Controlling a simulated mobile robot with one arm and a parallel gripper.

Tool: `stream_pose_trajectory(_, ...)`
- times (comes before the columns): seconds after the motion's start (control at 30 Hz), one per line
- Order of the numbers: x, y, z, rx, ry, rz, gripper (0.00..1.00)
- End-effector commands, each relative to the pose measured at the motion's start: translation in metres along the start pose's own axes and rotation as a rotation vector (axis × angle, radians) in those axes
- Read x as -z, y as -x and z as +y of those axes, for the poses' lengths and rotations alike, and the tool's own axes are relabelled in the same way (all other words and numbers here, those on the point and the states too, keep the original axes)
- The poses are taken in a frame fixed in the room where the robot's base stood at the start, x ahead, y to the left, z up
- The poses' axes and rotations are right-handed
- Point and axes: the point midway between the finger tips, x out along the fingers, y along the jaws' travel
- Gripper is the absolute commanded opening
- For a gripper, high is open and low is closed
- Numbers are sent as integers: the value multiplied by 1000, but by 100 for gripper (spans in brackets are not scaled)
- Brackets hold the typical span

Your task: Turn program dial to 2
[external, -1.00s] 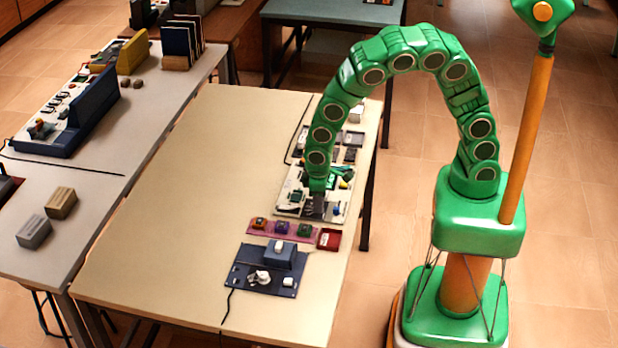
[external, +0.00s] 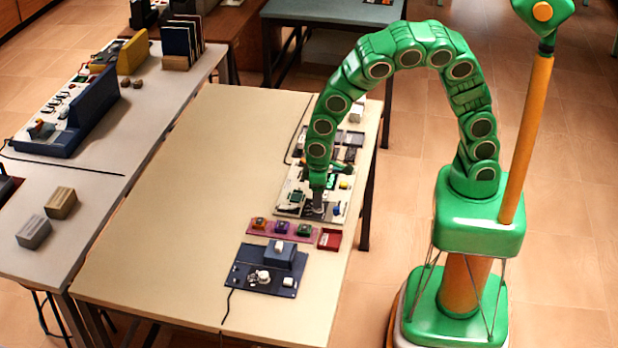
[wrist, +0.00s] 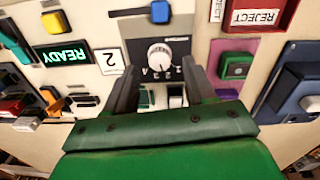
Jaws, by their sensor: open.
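The program dial (wrist: 160,55) is a round white knob on a dark plate in the wrist view, with small white marks along its lower edge. I cannot read where it points. In the external view my gripper (external: 317,206) is low over the white panel (external: 291,210), and the dial there is hidden or too small to make out.
A pink strip (external: 270,233) with several coloured blocks, a red REJECT tray (external: 329,239) and a dark blue panel (external: 240,276) lie nearer the camera. The table's left side (external: 190,215) is clear.

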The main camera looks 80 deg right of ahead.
Motion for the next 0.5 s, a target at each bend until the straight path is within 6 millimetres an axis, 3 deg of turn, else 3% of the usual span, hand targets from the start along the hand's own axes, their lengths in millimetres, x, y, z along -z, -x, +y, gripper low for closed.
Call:
stream_pose_trajectory(0.3,2,42,0,1,1,5,55)
stream_pose_trajectory(0.5,1,50,0,0,1,1,55)
